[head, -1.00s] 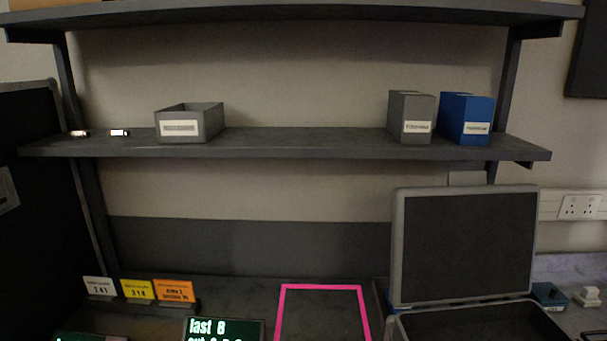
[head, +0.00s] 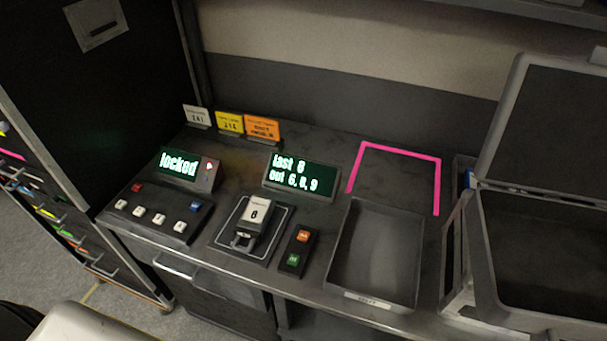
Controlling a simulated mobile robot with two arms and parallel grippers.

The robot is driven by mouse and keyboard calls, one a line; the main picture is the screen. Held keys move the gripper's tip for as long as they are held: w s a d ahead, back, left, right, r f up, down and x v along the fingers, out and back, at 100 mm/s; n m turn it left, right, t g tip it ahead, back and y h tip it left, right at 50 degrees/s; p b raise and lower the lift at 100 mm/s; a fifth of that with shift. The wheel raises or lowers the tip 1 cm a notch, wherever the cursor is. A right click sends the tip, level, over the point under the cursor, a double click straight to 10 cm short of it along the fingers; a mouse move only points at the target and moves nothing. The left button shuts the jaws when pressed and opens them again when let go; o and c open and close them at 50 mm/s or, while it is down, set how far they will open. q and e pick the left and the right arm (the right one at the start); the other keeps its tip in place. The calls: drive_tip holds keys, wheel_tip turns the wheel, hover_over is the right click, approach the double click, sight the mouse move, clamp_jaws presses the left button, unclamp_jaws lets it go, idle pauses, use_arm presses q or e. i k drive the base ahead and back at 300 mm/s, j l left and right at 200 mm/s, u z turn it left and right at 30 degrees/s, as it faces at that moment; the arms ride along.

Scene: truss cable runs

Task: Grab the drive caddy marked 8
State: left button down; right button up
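The drive caddy marked 8 (head: 257,213) sits on a dark pad with a pale outline (head: 280,218) on the bench. It has a white label on top and a grey handle at its front end. Neither of my grippers shows in the head view.
Behind the caddy a screen (head: 300,178) reads "last 8, out 6, 8, 9". Another screen (head: 180,166) reads "locked", above a button panel (head: 160,214). A two-button box (head: 298,250) and an empty grey tray (head: 375,255) lie right of the caddy. An open case (head: 540,262) stands far right.

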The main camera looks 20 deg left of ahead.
sight(252, 225)
drive_tip(key=j, duration=0.75)
drive_tip(key=k+j, duration=0.15)
drive_tip(key=j, duration=0.6)
drive_tip(key=i+j+z, duration=0.05)
